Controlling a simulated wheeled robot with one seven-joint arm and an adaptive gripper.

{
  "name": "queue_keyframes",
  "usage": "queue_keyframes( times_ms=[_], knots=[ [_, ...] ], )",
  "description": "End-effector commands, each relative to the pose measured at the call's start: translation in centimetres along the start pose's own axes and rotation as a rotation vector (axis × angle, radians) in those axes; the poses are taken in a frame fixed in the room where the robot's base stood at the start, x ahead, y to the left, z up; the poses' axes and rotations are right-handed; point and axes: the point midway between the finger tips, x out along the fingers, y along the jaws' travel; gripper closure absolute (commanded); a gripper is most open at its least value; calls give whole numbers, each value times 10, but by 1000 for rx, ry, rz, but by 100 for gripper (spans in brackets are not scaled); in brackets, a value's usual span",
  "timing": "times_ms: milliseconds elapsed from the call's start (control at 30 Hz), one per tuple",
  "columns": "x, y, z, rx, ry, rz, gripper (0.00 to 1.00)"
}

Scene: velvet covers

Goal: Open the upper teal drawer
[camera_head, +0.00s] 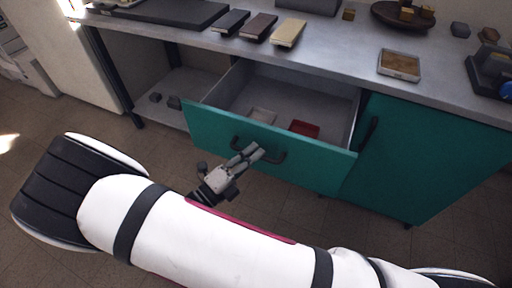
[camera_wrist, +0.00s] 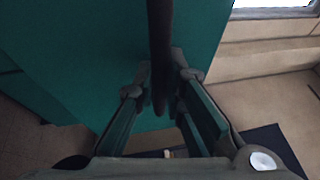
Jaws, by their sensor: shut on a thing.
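The upper teal drawer (camera_head: 310,166) stands pulled out from under the counter in the head view, its inside showing from above. A pale flat item (camera_head: 263,116) and a red item (camera_head: 304,129) lie in it. The dark bar handle (camera_head: 277,157) is on its front. My gripper (camera_head: 254,153) is at the handle, shut on it. In the wrist view the handle (camera_wrist: 160,50) runs between the two fingers (camera_wrist: 163,90), with the teal front behind it. The exact finger contact is partly hidden.
A teal cabinet door (camera_head: 425,150) with a dark handle is right of the drawer. An open lower shelf (camera_head: 180,90) is to the left. The grey counter (camera_head: 345,50) above holds several boxes, a framed tray (camera_head: 399,66) and a round brown tray (camera_head: 385,22). Floor in front is clear.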

Motion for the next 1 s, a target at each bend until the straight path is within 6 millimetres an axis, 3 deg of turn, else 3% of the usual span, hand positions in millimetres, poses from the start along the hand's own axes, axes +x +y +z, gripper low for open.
queue_keyframes(
  times_ms=[133, 200, 567, 733, 1000],
  knots=[
    [1, -1, 1, 4, 0, -5, 100],
    [1, -1, 1, 4, 0, -5, 80],
    [-1, 0, 1, 2, -1, -3, 80],
    [-21, 0, 1, 2, -3, -2, 80],
    [-76, 1, 1, 3, -3, -1, 80]
  ],
)
